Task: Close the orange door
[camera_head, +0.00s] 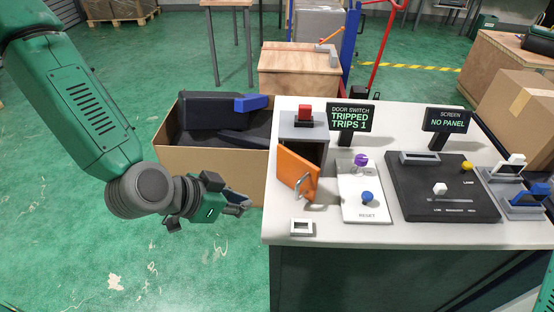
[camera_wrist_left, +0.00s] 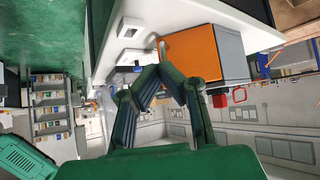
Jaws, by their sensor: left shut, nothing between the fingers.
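The orange door (camera_head: 294,170) stands partly open on a small grey cabinet (camera_head: 288,127) at the table's left side. It swings out from the cabinet's left edge, and a dark interior shows to its right. My left gripper (camera_head: 246,202) is shut and empty, left of the door and just off the table's left edge, apart from the door. In the left wrist view the orange door (camera_wrist_left: 200,55) lies beyond my fingertips, with the handle (camera_wrist_left: 162,50) near them. My right gripper does not show.
A red button (camera_head: 304,112) tops the cabinet. A sign (camera_head: 352,118) reads "DOOR SWITCH TRIPPED TRIPS 1". A small white square frame (camera_head: 301,228) lies in front of the door. The reset panel (camera_head: 366,205) is to the right. A cardboard box (camera_head: 190,160) stands behind my left gripper.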

